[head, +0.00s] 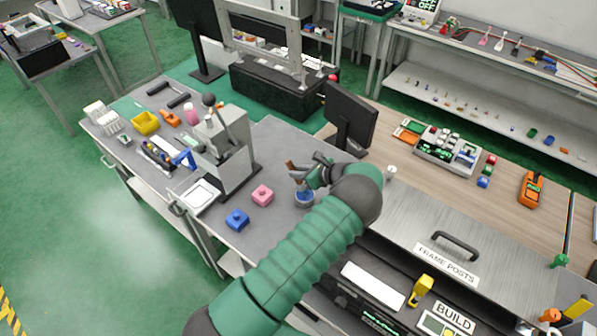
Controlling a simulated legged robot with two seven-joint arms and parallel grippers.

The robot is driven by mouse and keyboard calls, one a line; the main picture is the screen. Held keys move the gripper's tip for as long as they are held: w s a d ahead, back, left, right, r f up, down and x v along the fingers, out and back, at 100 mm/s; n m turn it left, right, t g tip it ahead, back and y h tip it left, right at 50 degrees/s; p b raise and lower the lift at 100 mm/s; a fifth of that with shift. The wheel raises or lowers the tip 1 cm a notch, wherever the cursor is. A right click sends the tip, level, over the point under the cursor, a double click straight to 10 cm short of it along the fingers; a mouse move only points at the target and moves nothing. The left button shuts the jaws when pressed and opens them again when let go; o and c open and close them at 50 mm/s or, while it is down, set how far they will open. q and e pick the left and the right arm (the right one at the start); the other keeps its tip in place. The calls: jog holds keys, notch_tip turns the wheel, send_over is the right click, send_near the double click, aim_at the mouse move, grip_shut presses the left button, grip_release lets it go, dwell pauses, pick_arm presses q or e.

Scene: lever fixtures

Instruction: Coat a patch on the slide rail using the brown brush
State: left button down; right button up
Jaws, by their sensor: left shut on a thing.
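My left gripper (304,175) is at the end of the green arm, over the grey bench. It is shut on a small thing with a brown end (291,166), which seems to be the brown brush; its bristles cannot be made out. Right under the gripper stands a small round pot with blue in it (304,199). I cannot tell whether the brush touches the blue. A grey lever fixture (229,150) with a black-knobbed lever stands left of the gripper. I cannot surely pick out the slide rail. My right gripper is not in view.
A black monitor (350,116) stands behind the gripper. A sloped metal panel labelled FRAME POSTS (450,240) is at right. Bare grey bench shows behind the pink block.

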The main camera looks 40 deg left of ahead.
pick_arm(q)
notch_tip(320, 180, up, 2)
jog(key=shift+r+p, duration=0.1)
jog(key=shift+p, duration=0.5)
notch_tip(320, 180, up, 5)
jog(key=p, duration=0.3)
jog(key=shift+f, duration=0.2)
jog(key=shift+f, duration=0.1)
